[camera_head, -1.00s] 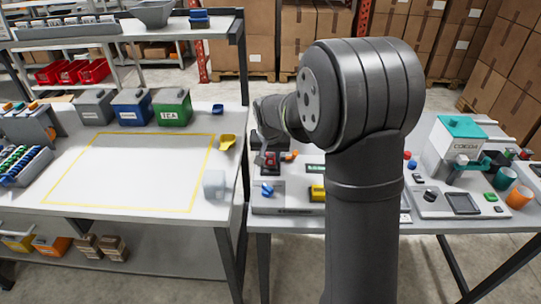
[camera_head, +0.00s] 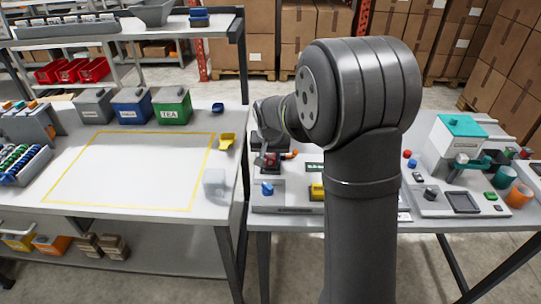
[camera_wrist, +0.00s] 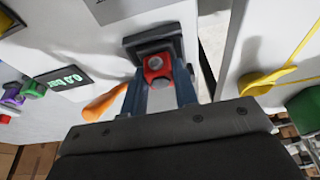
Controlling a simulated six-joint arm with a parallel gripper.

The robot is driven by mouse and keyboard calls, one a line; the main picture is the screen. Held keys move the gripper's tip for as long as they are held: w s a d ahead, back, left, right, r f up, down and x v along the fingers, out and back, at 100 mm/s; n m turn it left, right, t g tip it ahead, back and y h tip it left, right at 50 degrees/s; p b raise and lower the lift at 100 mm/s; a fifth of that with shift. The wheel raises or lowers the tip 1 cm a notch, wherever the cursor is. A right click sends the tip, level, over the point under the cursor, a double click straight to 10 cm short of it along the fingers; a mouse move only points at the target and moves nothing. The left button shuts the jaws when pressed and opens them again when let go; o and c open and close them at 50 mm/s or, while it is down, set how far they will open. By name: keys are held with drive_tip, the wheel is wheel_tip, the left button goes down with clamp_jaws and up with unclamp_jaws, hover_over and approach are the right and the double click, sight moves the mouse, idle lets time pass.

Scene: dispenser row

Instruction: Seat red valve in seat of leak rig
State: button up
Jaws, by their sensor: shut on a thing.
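The red valve (camera_wrist: 157,66), a red block with a grey round face, is between the two blue-grey fingers of my gripper (camera_wrist: 159,88) in the wrist view. My gripper is shut on it. A dark square block (camera_wrist: 153,42) lies right beyond the valve; I cannot tell whether the valve touches it or sits in it. In the head view the valve shows as a small red patch (camera_head: 272,160) at my gripper (camera_head: 269,163), above the left part of the right table. My arm hides part of the rig there.
A display with digits (camera_wrist: 62,78) and an orange handle (camera_wrist: 104,102) lie left of my gripper in the wrist view. In the head view a blue knob (camera_head: 267,188) and a yellow part (camera_head: 317,192) stand nearby. A gap separates the two tables.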

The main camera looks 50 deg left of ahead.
drive_tip(key=o, duration=1.1)
drive_tip(key=shift+o, duration=0.4)
drive_tip(key=shift+o, duration=1.2)
drive_tip(key=shift+r, duration=3.5)
